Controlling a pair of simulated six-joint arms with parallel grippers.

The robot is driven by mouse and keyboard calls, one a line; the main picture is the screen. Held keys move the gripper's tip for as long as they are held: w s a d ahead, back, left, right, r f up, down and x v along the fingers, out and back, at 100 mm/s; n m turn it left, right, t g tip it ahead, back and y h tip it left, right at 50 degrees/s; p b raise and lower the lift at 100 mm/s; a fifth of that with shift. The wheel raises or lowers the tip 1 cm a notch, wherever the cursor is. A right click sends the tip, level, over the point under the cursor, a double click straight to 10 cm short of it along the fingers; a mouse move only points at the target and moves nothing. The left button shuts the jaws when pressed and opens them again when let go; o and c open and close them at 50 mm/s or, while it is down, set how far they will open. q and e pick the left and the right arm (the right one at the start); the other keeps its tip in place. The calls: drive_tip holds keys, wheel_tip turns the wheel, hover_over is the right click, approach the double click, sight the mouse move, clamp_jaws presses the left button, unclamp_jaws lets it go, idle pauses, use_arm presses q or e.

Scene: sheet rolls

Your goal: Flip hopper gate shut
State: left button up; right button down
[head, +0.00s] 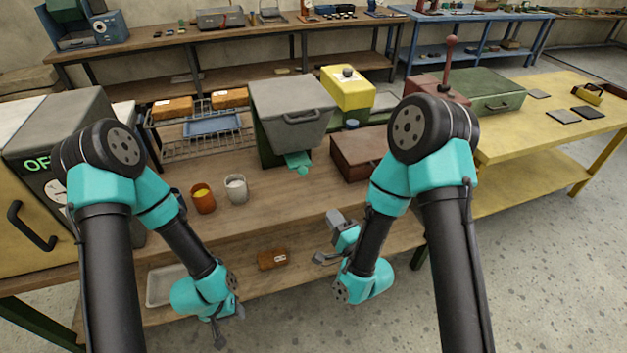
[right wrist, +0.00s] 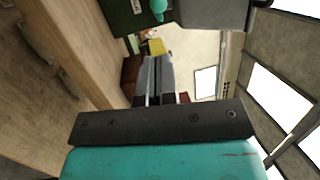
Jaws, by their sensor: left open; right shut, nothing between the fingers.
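The hopper (head: 292,105) is a grey box with a handle on its front, standing on a dark green frame at the back middle of the workbench. A small teal flap (head: 298,162), which looks like its gate, sticks out below the box and points forward and down. In the right wrist view, part of the grey hopper (right wrist: 213,12) and the teal piece (right wrist: 158,9) show at the top. My right gripper (head: 334,243) is shut and empty, low in front of the bench and apart from the hopper. My left gripper (head: 226,328) is open and empty, near the bottom of the head view.
An orange cup (head: 203,199) and a white cup (head: 236,189) stand left of the hopper's front. A brown box (head: 362,152) and a yellow machine (head: 348,90) stand right of it. A wire rack (head: 190,145) stands left.

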sight(305, 174)
drive_tip(key=shift+w+a, duration=0.1)
drive_tip(key=shift+w, duration=0.05)
drive_tip(key=x, duration=1.3)
drive_tip(key=shift+w+a+r, duration=0.15)
drive_tip(key=shift+w, duration=0.15)
